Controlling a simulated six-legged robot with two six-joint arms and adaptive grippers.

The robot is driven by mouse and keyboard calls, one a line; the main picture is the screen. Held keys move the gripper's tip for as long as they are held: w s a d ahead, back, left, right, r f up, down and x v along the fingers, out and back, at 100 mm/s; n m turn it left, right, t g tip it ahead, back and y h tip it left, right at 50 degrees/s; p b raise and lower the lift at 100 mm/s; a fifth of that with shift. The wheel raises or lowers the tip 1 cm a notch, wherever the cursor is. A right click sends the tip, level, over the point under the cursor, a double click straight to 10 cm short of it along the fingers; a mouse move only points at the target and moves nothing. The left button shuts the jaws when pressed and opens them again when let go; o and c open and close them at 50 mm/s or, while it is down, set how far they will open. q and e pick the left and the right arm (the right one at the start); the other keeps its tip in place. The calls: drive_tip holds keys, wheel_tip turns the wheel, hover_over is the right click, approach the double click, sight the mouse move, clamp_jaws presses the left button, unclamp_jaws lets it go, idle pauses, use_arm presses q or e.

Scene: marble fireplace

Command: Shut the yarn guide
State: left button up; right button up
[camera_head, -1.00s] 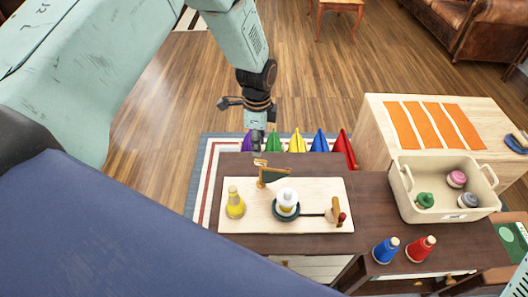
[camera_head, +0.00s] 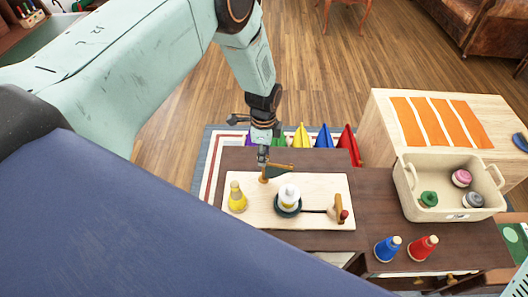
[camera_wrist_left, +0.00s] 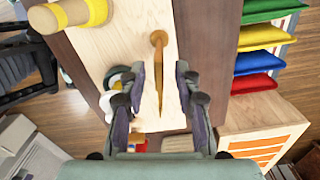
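My left gripper (camera_head: 262,157) is right at the guide, fingers pointing down. The left wrist view shows the fingers (camera_wrist_left: 163,92) apart on either side of the guide, with gaps visible. My right gripper is not in view.
Blue (camera_head: 387,249) and red (camera_head: 422,248) cones stand at front right.

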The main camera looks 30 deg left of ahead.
use_arm(q)
drive_tip(key=shift+s+r, duration=0.15)
drive_tip(key=shift+s, duration=0.05)
drive_tip(key=shift+w+f, duration=0.2)
drive_tip(key=shift+w, duration=0.05)
drive_tip(key=c, duration=0.4)
drive_tip(key=shift+s+r, duration=0.1)
clamp_jaws()
